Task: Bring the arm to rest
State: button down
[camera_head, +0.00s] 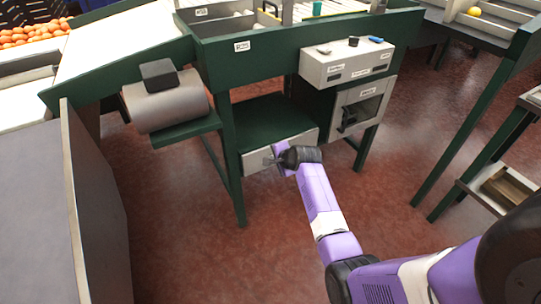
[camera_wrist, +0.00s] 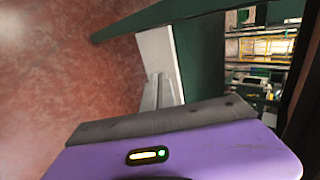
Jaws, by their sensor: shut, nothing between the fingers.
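My arm reaches forward from the lower right in the head view, purple and white with dark joints. My gripper (camera_head: 271,159) is at its far end, low in front of the pale front panel (camera_head: 254,161) under the green bench. It is shut with nothing held. I cannot tell whether its tips touch the panel. In the wrist view, my purple wrist housing with a small lit indicator fills the bottom. A pale panel (camera_wrist: 158,55) stands beyond it, with a narrow grey part in front.
The green bench (camera_head: 215,62) stands close around the gripper, with its legs, a lower shelf (camera_head: 268,122), a grey roller (camera_head: 168,103) and a white control box (camera_head: 346,62). Oranges (camera_head: 35,32) lie at the upper left. A shelf rack (camera_head: 500,185) stands right. Red floor (camera_head: 270,250) is open nearer me.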

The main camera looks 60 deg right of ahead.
jog(key=shift+s+a+r, duration=0.1)
jog(key=shift+r, duration=0.05)
notch_tip(320, 180, up, 6)
jog(key=w+d+n+t+h, duration=0.1)
jog(key=d+n+t+h, duration=0.1)
jog(key=d+n, duration=0.1)
jog(key=s+a+r+n+t+h, duration=0.1)
jog(key=s+a+r+n+h, duration=0.1)
jog(key=a+r+n, duration=0.15)
jog(key=s+a+r+n+t+y, duration=0.15)
jog(key=s+a+n, duration=0.3)
jog(key=a, duration=0.45)
jog(key=s+a+r+n+t, duration=0.25)
jog(key=s+a+n, duration=0.2)
jog(key=a, duration=0.45)
jog(key=s+a+r+n+t+y, duration=0.1)
jog(key=s+a+r+n, duration=0.3)
jog(key=a, duration=0.6)
jog(key=s+a+r+n+y, duration=0.1)
jog(key=s+a+n+y, duration=0.1)
jog(key=s+a, duration=0.4)
jog(key=s+a+r+n+g+y, duration=0.1)
jog(key=s+a+n+y, duration=0.1)
jog(key=s+a+y, duration=0.2)
jog(key=s+a+p, duration=0.1)
jog(key=s+a, duration=0.2)
jog(key=s, duration=0.3)
jog(key=shift+s+r+n, duration=0.25)
jog(key=shift+s+n, duration=0.1)
jog(key=shift+s, duration=0.05)
